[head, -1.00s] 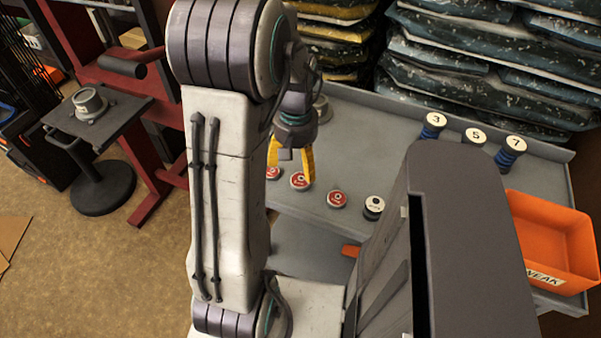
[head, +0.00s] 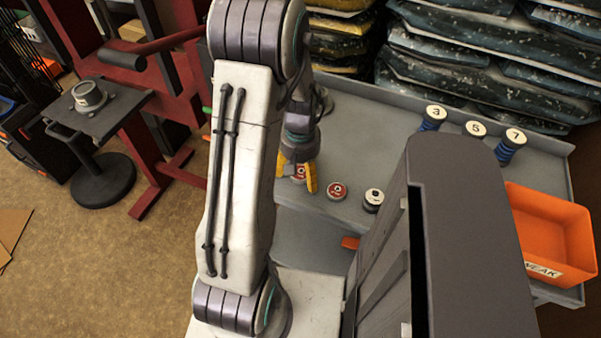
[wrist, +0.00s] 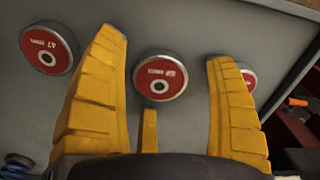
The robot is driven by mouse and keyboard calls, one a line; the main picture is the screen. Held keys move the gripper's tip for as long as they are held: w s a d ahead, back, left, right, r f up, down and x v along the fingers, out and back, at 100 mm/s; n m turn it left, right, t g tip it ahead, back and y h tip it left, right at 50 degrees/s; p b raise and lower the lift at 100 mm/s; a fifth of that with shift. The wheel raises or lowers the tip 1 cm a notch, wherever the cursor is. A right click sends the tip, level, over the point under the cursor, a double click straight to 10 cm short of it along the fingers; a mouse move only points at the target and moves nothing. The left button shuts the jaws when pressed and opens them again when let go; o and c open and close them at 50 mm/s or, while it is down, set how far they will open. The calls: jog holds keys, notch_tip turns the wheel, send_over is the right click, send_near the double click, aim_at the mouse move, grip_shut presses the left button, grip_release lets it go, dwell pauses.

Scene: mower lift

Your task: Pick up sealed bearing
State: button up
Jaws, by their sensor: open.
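Red-faced round bearings with metal rims lie on the grey bench. One bearing (wrist: 160,75) sits between my open fingers in the wrist view, its small white print not clearly readable; it also shows partly behind the fingers in the head view (head: 299,173). A third (wrist: 247,78) is partly hidden behind the right finger. My gripper (head: 297,182) is open and empty, pointing down over the middle bearing; its yellow fingers (wrist: 165,48) fill the wrist view's sides.
A black-and-white round part (head: 374,197) lies right of the red bearings. Blue springs with numbered tops (head: 475,129) and an orange bin (head: 545,235) stand farther right. Stacked bags (head: 480,60) rise behind the grey bench (head: 375,135). A stand with a grey part (head: 89,96) is left.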

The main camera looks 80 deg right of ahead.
jog(key=shift+c, duration=0.5)
jog(key=c, duration=1.3)
jog(key=shift+r, duration=0.1)
